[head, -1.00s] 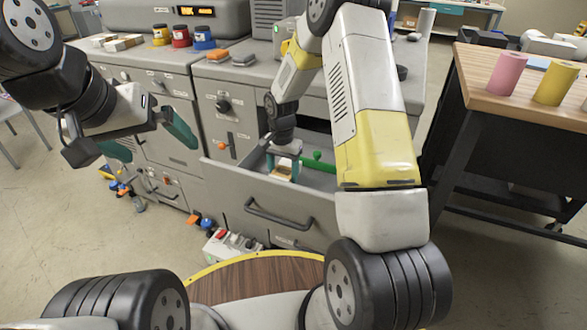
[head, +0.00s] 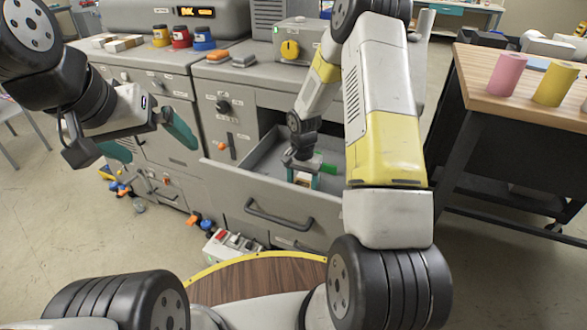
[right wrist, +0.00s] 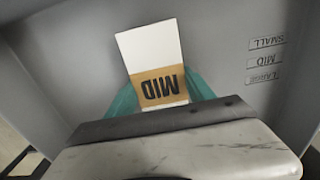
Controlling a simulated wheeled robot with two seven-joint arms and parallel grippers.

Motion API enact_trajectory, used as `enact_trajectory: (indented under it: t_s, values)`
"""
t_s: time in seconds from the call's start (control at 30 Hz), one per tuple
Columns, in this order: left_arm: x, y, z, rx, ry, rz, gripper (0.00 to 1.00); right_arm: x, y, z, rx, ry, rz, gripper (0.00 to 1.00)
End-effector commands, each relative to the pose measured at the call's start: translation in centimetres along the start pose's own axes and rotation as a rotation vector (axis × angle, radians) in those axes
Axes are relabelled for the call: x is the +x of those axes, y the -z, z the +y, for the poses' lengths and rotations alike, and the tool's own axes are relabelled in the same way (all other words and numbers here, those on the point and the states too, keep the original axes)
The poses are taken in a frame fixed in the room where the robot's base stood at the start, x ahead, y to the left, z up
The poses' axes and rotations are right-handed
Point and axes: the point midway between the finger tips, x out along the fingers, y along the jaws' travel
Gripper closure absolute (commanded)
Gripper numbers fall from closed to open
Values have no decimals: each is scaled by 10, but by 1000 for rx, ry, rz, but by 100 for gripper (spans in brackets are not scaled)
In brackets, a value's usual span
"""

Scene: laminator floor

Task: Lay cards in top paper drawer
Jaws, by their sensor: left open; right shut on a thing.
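The top drawer (head: 265,187) of the grey cabinet is pulled out. My right gripper (head: 302,174) is down inside it, shut on a white card stack with a tan band (head: 303,180). In the right wrist view, the band reads MID and the card stack (right wrist: 150,48) sits between the teal fingers (right wrist: 160,102). Labels SMALL, MID and LARGE (right wrist: 265,62) are on the grey surface to its right. I cannot tell whether the stack touches the drawer floor. My left gripper (head: 146,142) is open and empty, left of the drawer.
A green thing (head: 328,169) lies in the drawer beside my right gripper, partly hidden by my arm. Yellow, red and blue pots (head: 181,37) stand on the cabinet top. A wooden-topped table (head: 520,100) with pink and yellow rolls is at the right.

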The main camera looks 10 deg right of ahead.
Motion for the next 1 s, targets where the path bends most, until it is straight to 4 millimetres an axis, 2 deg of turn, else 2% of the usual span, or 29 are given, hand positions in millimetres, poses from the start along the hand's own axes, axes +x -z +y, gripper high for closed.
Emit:
enact_trajectory:
  t_s: [0.03, 0.07, 0.17, 0.57, 0.67, 1.0]
  values:
    - [0, 0, 0, 0, 0, 0, 0, 2, 0, 0, 0, 0, 0, 93]
    - [0, 0, 0, 0, 0, 0, 0, 2, 0, 0, 0, -1, -1, 37]
    - [0, 0, 0, 0, 0, 0, 0, 2, 0, 0, 0, 0, -1, 17]
    - [0, 0, 0, 0, 0, 0, 0, -4, 0, 0, 0, 0, 1, 17]
    - [0, 0, 0, 0, 0, 0, 0, -17, 1, -1, 0, 1, 3, 17]
    - [0, 0, 0, 0, 0, 0, 0, -89, 1, -1, 1, 2, 4, 17]
